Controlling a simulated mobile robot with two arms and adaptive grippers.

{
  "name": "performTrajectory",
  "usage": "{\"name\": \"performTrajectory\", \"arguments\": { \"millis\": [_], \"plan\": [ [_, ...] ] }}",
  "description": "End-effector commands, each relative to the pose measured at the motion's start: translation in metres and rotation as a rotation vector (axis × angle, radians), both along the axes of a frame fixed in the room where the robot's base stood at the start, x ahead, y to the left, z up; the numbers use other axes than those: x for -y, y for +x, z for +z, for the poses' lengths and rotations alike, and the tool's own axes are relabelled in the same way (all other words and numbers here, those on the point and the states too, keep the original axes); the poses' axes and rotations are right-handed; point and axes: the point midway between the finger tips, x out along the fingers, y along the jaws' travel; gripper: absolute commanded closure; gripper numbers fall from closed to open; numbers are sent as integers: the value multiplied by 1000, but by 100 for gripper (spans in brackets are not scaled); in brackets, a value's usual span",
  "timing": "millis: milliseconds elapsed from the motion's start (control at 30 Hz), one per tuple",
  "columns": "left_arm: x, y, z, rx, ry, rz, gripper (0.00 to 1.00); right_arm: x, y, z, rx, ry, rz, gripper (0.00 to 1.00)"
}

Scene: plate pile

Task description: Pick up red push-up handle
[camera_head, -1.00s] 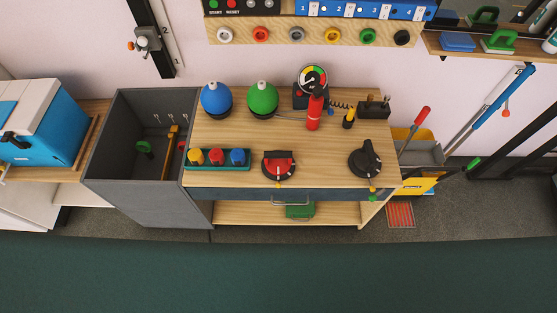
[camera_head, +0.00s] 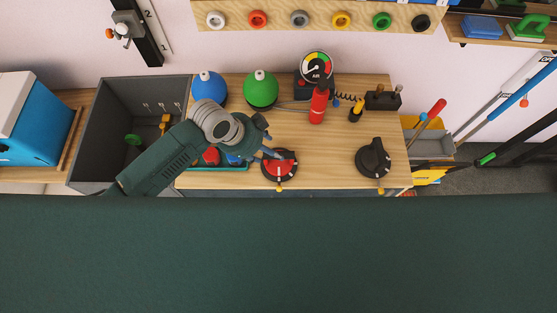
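A red handle on a round black base (camera_head: 279,166) sits at the front of the wooden workbench, with a white mark on it. A red knob-like piece (camera_head: 211,156) sits in the green tray (camera_head: 236,169) to its left, partly hidden by my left arm. I cannot tell for sure which is the push-up handle. My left gripper (camera_head: 270,146) is above the bench, next to the upper left side of the red handle on the black base. Nothing is visibly held in it, and its opening is unclear. My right gripper is not in view.
Blue (camera_head: 209,87) and green (camera_head: 261,89) domes, a red cylinder (camera_head: 318,102) and a gauge (camera_head: 317,67) stand at the bench's back. A black rotary knob (camera_head: 374,158) is at right. A grey bin (camera_head: 88,135) adjoins at left. Bench between the handles is clear.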

Motion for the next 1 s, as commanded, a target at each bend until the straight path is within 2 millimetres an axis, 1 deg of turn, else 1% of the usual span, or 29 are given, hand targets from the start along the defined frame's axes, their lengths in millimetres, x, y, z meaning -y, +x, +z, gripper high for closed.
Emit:
{"name": "performTrajectory", "arguments": {
  "millis": [100,200,467,633,700,833,1000],
  "plan": [
    [9,2,-19,-6,-1,1,45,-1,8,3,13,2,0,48],
    [14,6,-32,-3,-1,3,45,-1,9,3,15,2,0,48],
    [20,10,-50,-2,-1,5,45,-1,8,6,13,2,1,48],
    [25,15,-71,-4,-1,6,45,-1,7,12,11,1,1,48],
    [29,18,-80,-2,-2,5,45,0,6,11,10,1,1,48],
    [32,20,-90,0,-1,5,45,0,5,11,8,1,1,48],
    [33,20,-92,2,-1,4,45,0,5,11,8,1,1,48]
  ]
}}
